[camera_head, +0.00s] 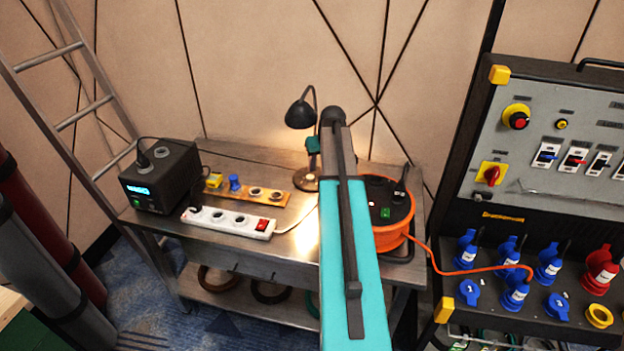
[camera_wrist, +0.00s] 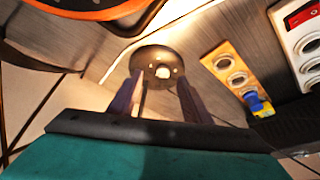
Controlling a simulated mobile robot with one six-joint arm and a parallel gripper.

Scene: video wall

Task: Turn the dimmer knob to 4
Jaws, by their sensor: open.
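A small pale knob (camera_wrist: 162,72) sits on the round dark base (camera_wrist: 150,58) of a desk lamp in the wrist view. I take it for the dimmer knob; its scale and setting are too small to read. In the head view the black lamp (camera_head: 301,112) is lit and stands at the back of the metal bench, its base (camera_head: 300,184) partly behind my arm. My gripper (camera_wrist: 157,90) is open and empty in the wrist view, its two dark fingers apart and pointing toward the lamp base, one to each side of the knob. I cannot tell the gap to it.
An orange cable reel (camera_head: 391,240) is close right of my arm. A wooden socket strip (camera_head: 218,176), a white power strip (camera_head: 228,222) and a black box (camera_head: 160,178) are on the left of the bench (camera_head: 210,155). A power panel (camera_head: 560,125) stands right.

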